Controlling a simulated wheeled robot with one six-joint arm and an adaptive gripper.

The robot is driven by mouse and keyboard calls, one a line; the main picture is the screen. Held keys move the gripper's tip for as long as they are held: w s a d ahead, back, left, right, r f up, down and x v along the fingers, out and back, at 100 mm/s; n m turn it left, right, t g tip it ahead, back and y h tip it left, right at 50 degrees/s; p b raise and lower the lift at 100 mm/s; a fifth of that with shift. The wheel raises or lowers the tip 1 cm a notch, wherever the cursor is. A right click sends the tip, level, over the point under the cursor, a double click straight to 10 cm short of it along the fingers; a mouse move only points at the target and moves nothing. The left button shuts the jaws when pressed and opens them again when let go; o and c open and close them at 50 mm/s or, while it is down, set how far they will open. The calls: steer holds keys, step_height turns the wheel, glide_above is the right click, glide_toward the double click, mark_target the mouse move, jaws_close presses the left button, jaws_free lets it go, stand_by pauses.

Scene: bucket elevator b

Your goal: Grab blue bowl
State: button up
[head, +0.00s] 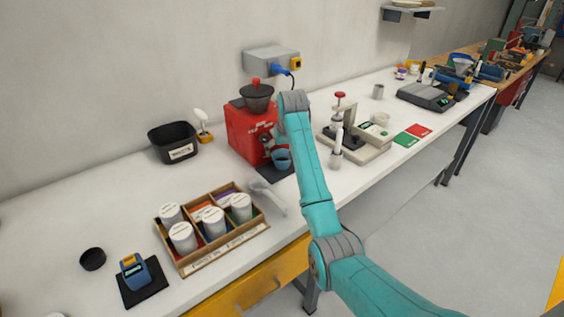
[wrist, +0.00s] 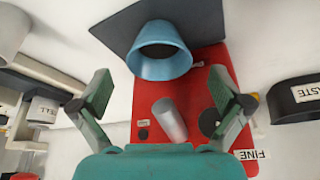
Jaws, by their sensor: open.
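The blue bowl (head: 282,159) stands on a dark mat in front of the red machine (head: 245,133). In the wrist view the blue bowl (wrist: 160,52) shows upside down at the top middle, its dark inside partly visible. My gripper (wrist: 167,90) is open, its two teal fingers spread wide left and right. The bowl lies beyond and between the fingertips, apart from both. A grey spout (wrist: 170,120) of the red machine shows between the fingers. In the head view my arm reaches over beside the machine, and the gripper's fingers are largely hidden.
A black bin (head: 174,143) stands left of the machine. A wooden tray (head: 205,258) with several white-lidded jars sits in front. A beige press (head: 360,145) stands to the right. A grey scoop-like tool (head: 270,197) lies near the bench edge.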

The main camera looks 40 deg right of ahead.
mark_target(282, 155)
steer(key=x, duration=0.5)
steer(key=shift+w+d+r, duration=0.15)
steer(key=shift+w, duration=0.05)
steer(key=shift+c, duration=0.3)
steer(key=c, duration=1.2)
steer(key=shift+r, duration=0.2)
